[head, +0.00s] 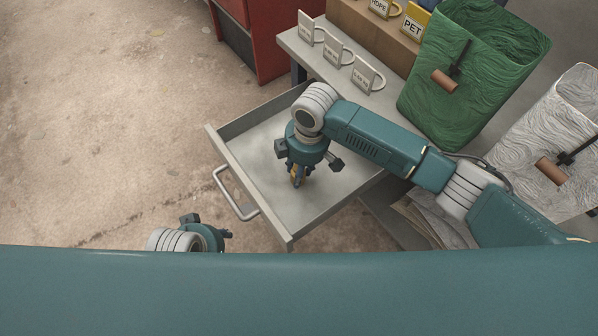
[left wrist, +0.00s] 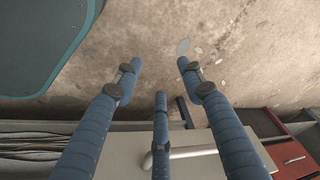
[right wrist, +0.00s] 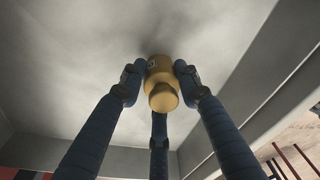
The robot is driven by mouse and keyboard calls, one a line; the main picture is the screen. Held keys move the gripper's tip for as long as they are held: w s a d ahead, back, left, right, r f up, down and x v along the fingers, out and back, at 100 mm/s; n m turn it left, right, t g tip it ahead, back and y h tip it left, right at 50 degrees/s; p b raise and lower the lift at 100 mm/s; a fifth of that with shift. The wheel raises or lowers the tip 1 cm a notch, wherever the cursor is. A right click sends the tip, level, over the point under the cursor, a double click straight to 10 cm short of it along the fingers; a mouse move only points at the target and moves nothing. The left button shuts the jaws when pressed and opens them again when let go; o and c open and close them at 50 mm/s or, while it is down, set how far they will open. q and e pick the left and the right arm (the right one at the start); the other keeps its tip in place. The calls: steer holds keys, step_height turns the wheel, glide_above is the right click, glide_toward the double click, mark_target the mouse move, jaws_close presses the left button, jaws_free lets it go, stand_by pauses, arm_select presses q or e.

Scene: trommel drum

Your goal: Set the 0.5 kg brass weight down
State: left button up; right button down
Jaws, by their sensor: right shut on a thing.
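The brass weight (right wrist: 160,78) is a small golden cylinder with a knob, seen in the right wrist view between my right gripper's fingers. My right gripper (right wrist: 158,80) is shut on it. In the head view my right gripper (head: 298,178) points down inside the open drawer (head: 262,212), and a bit of the weight (head: 297,172) shows at its fingertips. The weight is close to the drawer floor; I cannot tell whether it touches. My left gripper (left wrist: 160,75) is open and empty, its three fingers spread; the head view shows its wrist low at left.
The drawer has a front handle (head: 233,196) and low walls around my right gripper. Behind it, a grey top holds several labelled tags (head: 338,54). A green bin (head: 470,75) and a white bin (head: 565,130) stand at right. A red cabinet (head: 280,40) stands at the back.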

stand_by(0.3)
steer(key=c, duration=1.2)
jaws_free()
steer(key=shift+f, duration=0.1)
steer(key=shift+r, duration=0.25)
arm_select(q)
step_height(320, 180, down, 11)
steer(key=s+p, duration=0.1)
steer(key=p, duration=0.2)
steer(key=shift+s+r+g, duration=0.15)
steer(key=shift+s+g, duration=0.15)
arm_select(e)
steer(key=r, duration=0.4)
steer(key=d+r, duration=0.1)
steer(key=r, duration=0.6)
steer(key=shift+s+d+r, duration=0.1)
steer(key=shift+d+r, duration=0.05)
steer(key=shift+r, duration=0.15)
